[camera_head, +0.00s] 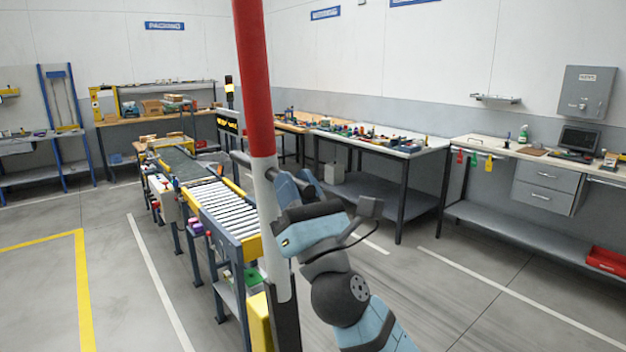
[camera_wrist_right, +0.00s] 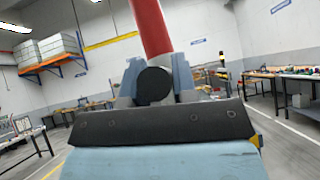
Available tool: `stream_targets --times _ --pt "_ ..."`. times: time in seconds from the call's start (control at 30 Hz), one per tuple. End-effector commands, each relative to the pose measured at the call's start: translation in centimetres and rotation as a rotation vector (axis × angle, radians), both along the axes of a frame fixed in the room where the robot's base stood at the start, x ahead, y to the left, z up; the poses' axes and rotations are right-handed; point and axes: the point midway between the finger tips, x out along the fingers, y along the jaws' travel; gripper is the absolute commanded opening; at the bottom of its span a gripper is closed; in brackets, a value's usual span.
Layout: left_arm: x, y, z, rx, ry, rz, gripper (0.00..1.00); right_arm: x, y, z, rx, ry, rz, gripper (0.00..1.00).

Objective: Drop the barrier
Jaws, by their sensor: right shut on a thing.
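The barrier (camera_head: 256,80) is a long pole standing upright, red above and white below. Its lower end meets a dark and yellow post (camera_head: 288,318), and its top runs out of the picture. My left gripper is not in view.
A roller conveyor (camera_head: 215,200) runs away just left of the pole. Benches with tools (camera_head: 375,140) stand along the back and right walls. A grey wall cabinet (camera_head: 587,92) hangs at right. The floor at left, with a yellow line (camera_head: 83,285), is clear.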

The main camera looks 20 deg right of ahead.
Motion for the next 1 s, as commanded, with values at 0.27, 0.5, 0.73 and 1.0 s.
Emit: stream_targets --times 0.27,0.5,0.73,1.0 --pt "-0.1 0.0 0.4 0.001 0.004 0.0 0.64 -3.4 9.3 -2.4 -0.215 -0.069 0.016 0.0" --pt "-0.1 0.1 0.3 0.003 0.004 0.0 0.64 -6.3 17.4 -6.3 -0.427 -0.147 0.014 0.0" --pt "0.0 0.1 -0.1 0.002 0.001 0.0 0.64 -8.8 24.2 -11.9 -0.633 -0.221 0.012 0.0" --pt "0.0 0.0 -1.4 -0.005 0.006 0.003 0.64 -11.2 30.6 -20.5 -0.879 -0.309 0.011 0.0"
